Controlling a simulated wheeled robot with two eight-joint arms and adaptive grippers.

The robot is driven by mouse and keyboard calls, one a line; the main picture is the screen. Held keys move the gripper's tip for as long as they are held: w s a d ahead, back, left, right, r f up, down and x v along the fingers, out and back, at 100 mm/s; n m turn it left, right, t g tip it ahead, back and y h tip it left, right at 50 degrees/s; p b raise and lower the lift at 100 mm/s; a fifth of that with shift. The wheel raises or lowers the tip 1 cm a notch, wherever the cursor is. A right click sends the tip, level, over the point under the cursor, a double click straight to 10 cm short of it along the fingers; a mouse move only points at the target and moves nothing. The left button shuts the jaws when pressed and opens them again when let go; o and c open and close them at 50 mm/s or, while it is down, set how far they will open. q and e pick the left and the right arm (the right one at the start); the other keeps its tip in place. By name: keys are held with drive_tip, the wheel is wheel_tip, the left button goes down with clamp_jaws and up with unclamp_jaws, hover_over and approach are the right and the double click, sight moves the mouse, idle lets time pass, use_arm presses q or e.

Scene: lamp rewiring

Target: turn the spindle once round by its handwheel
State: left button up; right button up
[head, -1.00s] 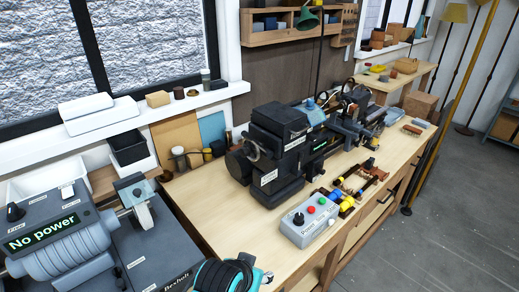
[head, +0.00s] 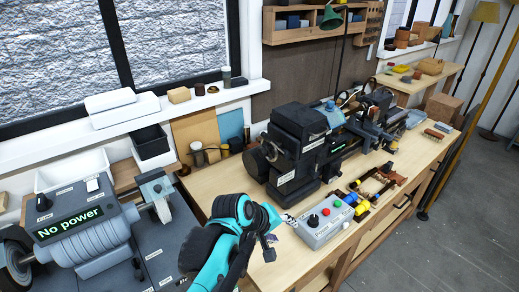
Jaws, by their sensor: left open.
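The lathe's black headstock (head: 296,138) stands on the wooden bench. A dark round handwheel (head: 255,163) sits at its left end, facing left. The spindle itself is hidden inside the headstock. My left gripper (head: 270,234), on a teal and black arm, is low in the middle of the view, in front of and below the handwheel. It is open, apart from the handwheel, and I see nothing in it. My right gripper is not in view.
A grey control box (head: 322,228) with coloured buttons lies right of my left gripper. A grey machine reading "No power" (head: 75,218) stands at the left. Small parts (head: 372,187) lie on the bench's front side. Bare bench top (head: 215,190) shows left of the handwheel.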

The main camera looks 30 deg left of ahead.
use_arm(q)
drive_tip(key=w+a+r+n+t+h+p, duration=0.2)
drive_tip(key=w+a+r+n, duration=0.4)
drive_tip(key=w+a+n, duration=0.35)
drive_tip(key=n+t+h+p, duration=0.15)
drive_tip(key=n+t, duration=0.25)
drive_tip(key=n, duration=0.7)
approach(260, 151)
drive_tip(key=w, duration=0.2)
drive_tip(key=shift+y, duration=0.35)
drive_tip(key=x, duration=0.5)
drive_tip(key=d+b+x, duration=0.1)
drive_tip(key=x, duration=0.2)
drive_tip(key=shift+s+f, duration=0.25)
drive_tip(key=shift+g, duration=0.3)
clamp_jaws()
